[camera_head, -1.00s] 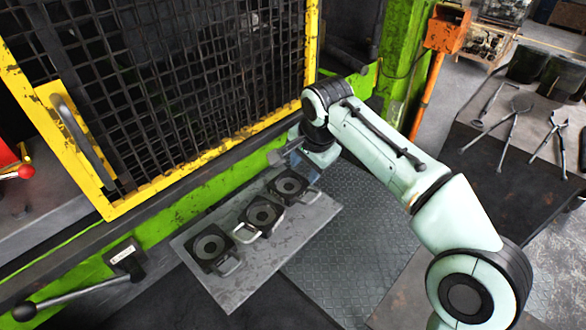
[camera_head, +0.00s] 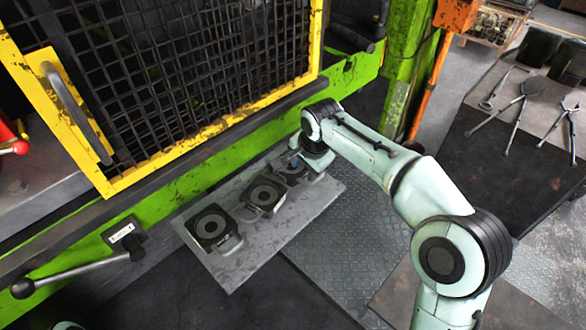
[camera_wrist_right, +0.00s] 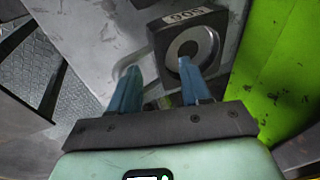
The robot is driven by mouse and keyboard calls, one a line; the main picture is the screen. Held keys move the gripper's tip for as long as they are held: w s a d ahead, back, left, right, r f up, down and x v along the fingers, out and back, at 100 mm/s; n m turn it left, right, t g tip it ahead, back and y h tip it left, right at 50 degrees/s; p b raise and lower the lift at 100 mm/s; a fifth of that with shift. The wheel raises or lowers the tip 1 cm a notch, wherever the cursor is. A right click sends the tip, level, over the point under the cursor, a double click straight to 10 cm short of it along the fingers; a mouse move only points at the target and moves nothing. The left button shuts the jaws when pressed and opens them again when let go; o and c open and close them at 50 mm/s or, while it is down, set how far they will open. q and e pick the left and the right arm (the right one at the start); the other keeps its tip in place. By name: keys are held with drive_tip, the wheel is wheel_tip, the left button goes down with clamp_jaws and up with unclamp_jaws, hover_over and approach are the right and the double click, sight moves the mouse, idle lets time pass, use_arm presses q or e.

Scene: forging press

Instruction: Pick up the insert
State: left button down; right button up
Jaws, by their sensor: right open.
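Three dark square inserts with round ring centres and metal handles lie in a row on a grey plate (camera_head: 232,272): the near insert (camera_head: 211,226), the middle insert (camera_head: 264,194) and the far insert (camera_head: 290,172). My right gripper (camera_head: 296,160) is over the far insert and partly hides it. In the right wrist view my right gripper (camera_wrist_right: 159,68) is open, with two blue fingers pointing at an insert (camera_wrist_right: 205,22) with a number label. The right finger overlaps its ring face; the left finger is by its handle. Contact cannot be told. My left gripper is not visible.
A yellow-framed mesh guard (camera_head: 205,134) and a green press beam (camera_head: 160,218) stand close behind the plate. A lever (camera_head: 75,274) sticks out at lower left. Several tongs (camera_head: 518,105) lie on a table at right. Patterned floor plate (camera_head: 335,235) is clear in front.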

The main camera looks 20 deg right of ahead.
drive_tip(key=shift+x, duration=0.85)
clamp_jaws()
drive_tip(key=shift+f, duration=0.1)
idle(0.6)
drive_tip(key=shift+r, duration=0.2)
